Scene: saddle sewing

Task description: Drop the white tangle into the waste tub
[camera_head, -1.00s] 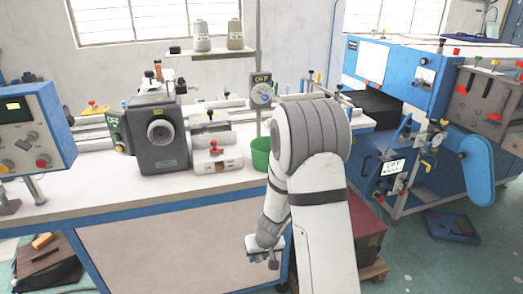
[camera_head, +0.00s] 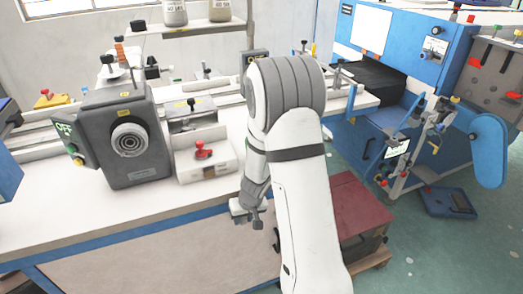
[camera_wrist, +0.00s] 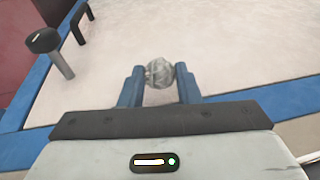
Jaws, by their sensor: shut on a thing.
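My gripper (camera_wrist: 159,80) has two blue fingers closed on the white tangle (camera_wrist: 159,70), a small greyish-white ball at the fingertips in the wrist view. In the head view my gripper (camera_head: 252,214) hangs low at the bench's front edge, and the tangle cannot be made out there. The waste tub is not visible in either current view; my arm covers the part of the bench where a green tub stood earlier.
The white bench (camera_head: 120,225) has a blue front edge. A grey machine (camera_head: 123,140) and a white box with a red knob (camera_head: 204,150) stand on it. A dark red cabinet (camera_head: 360,215) stands right of my arm. A blue machine (camera_head: 405,50) stands behind.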

